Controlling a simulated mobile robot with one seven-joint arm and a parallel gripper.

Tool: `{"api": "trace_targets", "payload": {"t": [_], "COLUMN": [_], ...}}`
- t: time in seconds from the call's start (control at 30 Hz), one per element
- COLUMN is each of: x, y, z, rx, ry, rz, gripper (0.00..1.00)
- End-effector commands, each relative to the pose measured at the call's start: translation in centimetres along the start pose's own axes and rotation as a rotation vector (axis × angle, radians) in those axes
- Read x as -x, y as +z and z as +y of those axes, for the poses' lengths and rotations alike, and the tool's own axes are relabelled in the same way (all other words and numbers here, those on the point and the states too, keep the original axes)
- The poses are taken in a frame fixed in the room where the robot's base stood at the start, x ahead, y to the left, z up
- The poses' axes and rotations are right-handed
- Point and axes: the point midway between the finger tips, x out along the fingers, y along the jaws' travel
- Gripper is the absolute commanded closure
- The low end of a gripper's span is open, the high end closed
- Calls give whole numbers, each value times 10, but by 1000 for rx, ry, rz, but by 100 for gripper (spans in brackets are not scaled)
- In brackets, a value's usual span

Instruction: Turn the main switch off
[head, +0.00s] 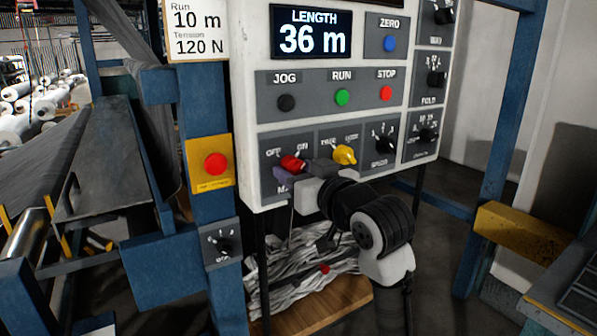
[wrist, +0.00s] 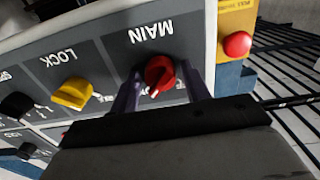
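The main switch is a red knob (head: 292,163) at the lower left of the control panel, between the words OFF and ON. Its white pointer leans toward ON. In the wrist view the red knob (wrist: 160,74) appears upside down beside the word MAIN. My gripper (wrist: 163,88) is open, with one finger on each side of the knob and a visible gap at both sides. In the head view my gripper (head: 300,175) comes from below right and partly covers the switch plate. Whether the fingertips touch the panel cannot be told.
A yellow lock knob (head: 344,155) sits just right of the main switch. A red emergency button (head: 215,163) on a yellow plate (head: 203,187) is to the left.

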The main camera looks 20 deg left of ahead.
Motion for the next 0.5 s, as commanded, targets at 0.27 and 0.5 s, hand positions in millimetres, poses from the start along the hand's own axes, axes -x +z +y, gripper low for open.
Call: {"api": "trace_targets", "payload": {"t": [0.27, 0.5], "x": [0, 0], "y": [0, 0], "z": [0, 0], "rx": [0, 24], "ry": [0, 0], "rz": [0, 1], "gripper": [88, 88]}}
